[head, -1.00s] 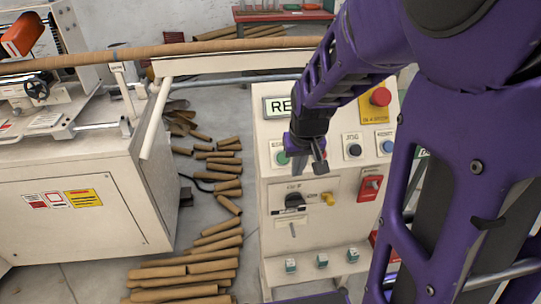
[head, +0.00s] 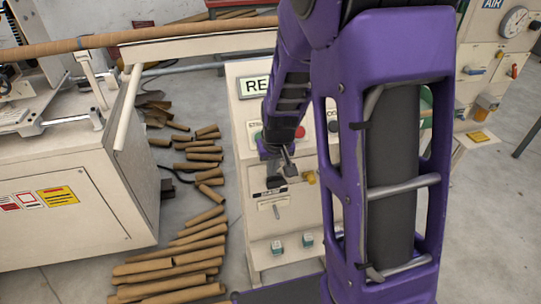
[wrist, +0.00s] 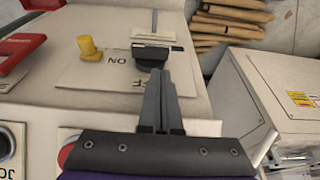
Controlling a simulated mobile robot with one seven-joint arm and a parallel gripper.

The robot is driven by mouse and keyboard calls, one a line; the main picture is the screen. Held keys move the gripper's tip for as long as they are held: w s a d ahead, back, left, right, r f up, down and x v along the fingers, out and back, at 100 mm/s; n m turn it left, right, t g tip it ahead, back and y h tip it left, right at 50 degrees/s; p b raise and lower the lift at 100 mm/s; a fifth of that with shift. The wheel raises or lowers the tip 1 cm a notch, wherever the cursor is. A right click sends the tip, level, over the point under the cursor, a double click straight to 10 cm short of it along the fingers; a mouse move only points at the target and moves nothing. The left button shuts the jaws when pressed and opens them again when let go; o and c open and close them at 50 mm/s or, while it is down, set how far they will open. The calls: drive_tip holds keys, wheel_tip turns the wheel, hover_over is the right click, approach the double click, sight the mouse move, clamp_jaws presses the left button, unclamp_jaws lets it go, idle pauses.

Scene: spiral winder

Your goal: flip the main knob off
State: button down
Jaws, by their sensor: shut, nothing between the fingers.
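The main knob (wrist: 149,61) is black and sits on a pale plate marked ON and OFF on the front of the control panel (head: 258,245). My gripper (wrist: 156,72) is shut and empty, with its fingertips close to the knob's near edge in the wrist view; I cannot tell whether they touch. In the head view my gripper (head: 287,170) is right at the plate, and the fingers partly cover the knob.
A yellow knob (wrist: 89,49) sits beside the plate, with a red switch (wrist: 20,52) further out. A red button (wrist: 70,155) lies close to my gripper. Cardboard tubes (head: 193,245) cover the floor left of the panel, near the winder cabinet (head: 100,235).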

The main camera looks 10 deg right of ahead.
sight(271, 185)
wheel_tip(271, 185, down, 4)
drive_tip(key=shift+f+b, duration=0.15)
drive_tip(key=shift+b, duration=0.25)
drive_tip(key=shift+w+a+p, duration=0.15)
drive_tip(key=shift+p, duration=0.25)
drive_tip(key=shift+h, duration=0.3)
